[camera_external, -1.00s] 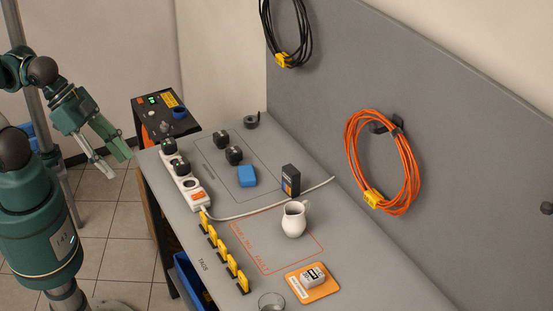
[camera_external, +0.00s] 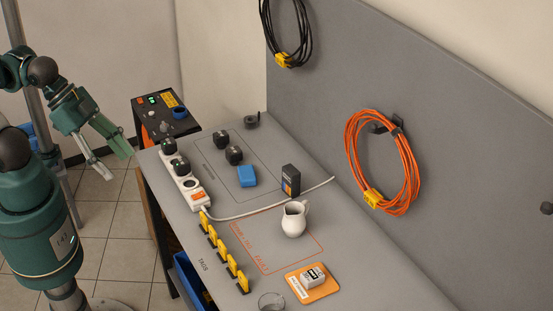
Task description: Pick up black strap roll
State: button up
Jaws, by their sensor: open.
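The black strap roll (camera_external: 251,122) sits on the grey bench at its far end, close to the grey back panel, with a short loose end sticking up. My gripper (camera_external: 113,164) hangs in the air to the left of the bench, well apart from the roll. Its two fingers are spread and nothing is between them. The roll is in plain view.
A white power strip (camera_external: 185,180) with black plugs lies along the bench's left edge. Black plugs (camera_external: 221,139), a blue block (camera_external: 246,176), a black box (camera_external: 291,180) and a white jug (camera_external: 294,219) stand on the bench. A control box (camera_external: 165,118) is beyond my gripper.

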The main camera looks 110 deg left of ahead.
notch_tip(320, 180, down, 5)
jog(key=b, duration=0.5)
jog(key=w+a+r+n+g+y+p, duration=0.15)
jog(key=w+a+n, duration=0.25)
jog(key=w+a, duration=0.6)
jog(key=w+a+r+n+g+p, duration=0.1)
jog(key=w+a+r+n+g, duration=0.15)
jog(key=w+a, duration=0.85)
jog(key=a+f+n+g, duration=0.1)
jog(key=a+f+n, duration=0.15)
jog(key=a, duration=0.95)
jog(key=a+f+n, duration=0.2)
jog(key=a+f, duration=0.1)
jog(key=a, duration=0.9)
jog(key=s+a+f+n, duration=0.2)
jog(key=a+f, duration=0.3)
jog(key=a, duration=0.3)
jog(key=s+a+f+n+g+h+p, duration=0.1)
jog(key=s+a+f, duration=0.2)
jog(key=a, duration=0.6)
jog(key=s+a+f+n+g+p, duration=0.1)
jog(key=s+a+f+n, duration=0.1)
jog(key=a+f, duration=0.6)
jog(key=shift+s+a+f+n, duration=0.1)
jog(key=shift+s+a+n, duration=0.25)
jog(key=shift+a, duration=0.35)
jog(key=shift+s+a+f+h, duration=0.25)
jog(key=shift+a+f, duration=0.25)
